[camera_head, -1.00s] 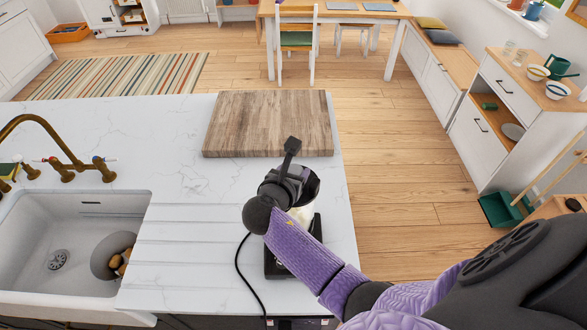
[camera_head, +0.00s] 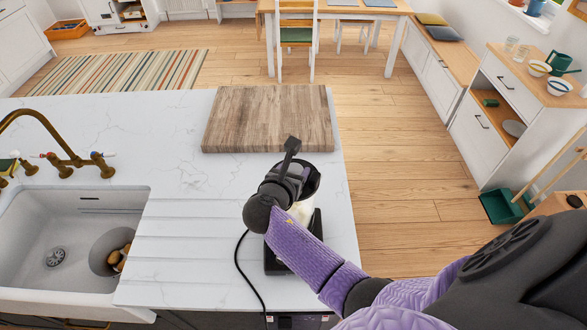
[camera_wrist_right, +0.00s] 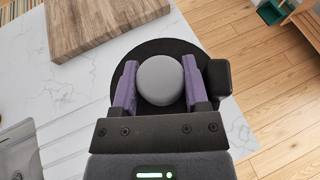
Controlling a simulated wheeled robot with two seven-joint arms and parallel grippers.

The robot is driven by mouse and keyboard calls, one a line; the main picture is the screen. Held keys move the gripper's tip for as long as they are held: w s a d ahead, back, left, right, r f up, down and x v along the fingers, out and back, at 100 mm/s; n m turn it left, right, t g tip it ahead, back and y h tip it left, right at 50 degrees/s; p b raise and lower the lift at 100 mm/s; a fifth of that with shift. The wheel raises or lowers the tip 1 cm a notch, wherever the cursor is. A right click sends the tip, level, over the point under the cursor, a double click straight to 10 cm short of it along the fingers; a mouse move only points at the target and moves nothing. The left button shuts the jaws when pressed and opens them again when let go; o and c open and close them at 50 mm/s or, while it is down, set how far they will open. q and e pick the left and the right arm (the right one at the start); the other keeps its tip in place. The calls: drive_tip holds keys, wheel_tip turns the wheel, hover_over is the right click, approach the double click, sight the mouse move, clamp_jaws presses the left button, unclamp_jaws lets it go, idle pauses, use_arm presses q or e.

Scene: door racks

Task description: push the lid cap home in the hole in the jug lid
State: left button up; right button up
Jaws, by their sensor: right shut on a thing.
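The blender jug (camera_head: 303,210) stands on its dark base (camera_head: 275,262) near the counter's right edge, mostly hidden by my right arm. Its round black lid (camera_wrist_right: 146,48) shows in the right wrist view. The grey round lid cap (camera_wrist_right: 160,80) is between the purple fingers of my right gripper (camera_wrist_right: 160,88), over the lid. The gripper is shut on the cap's sides. The cap covers the hole, and I cannot tell how deep it sits. In the head view my right gripper (camera_head: 287,180) is at the jug's top. My left gripper is not in view.
A wooden board (camera_head: 268,120) lies on the white counter (camera_head: 150,150) behind the jug. A sink (camera_head: 70,235) with a brass tap (camera_head: 60,150) is at the left. A black cord (camera_head: 240,270) runs down the counter front. The counter between sink and jug is clear.

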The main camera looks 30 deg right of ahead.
drive_tip(key=shift+f, duration=0.15)
drive_tip(key=o, duration=1.3)
drive_tip(key=shift+a, duration=0.1)
drive_tip(key=shift+s, duration=0.15)
drive_tip(key=v, duration=1)
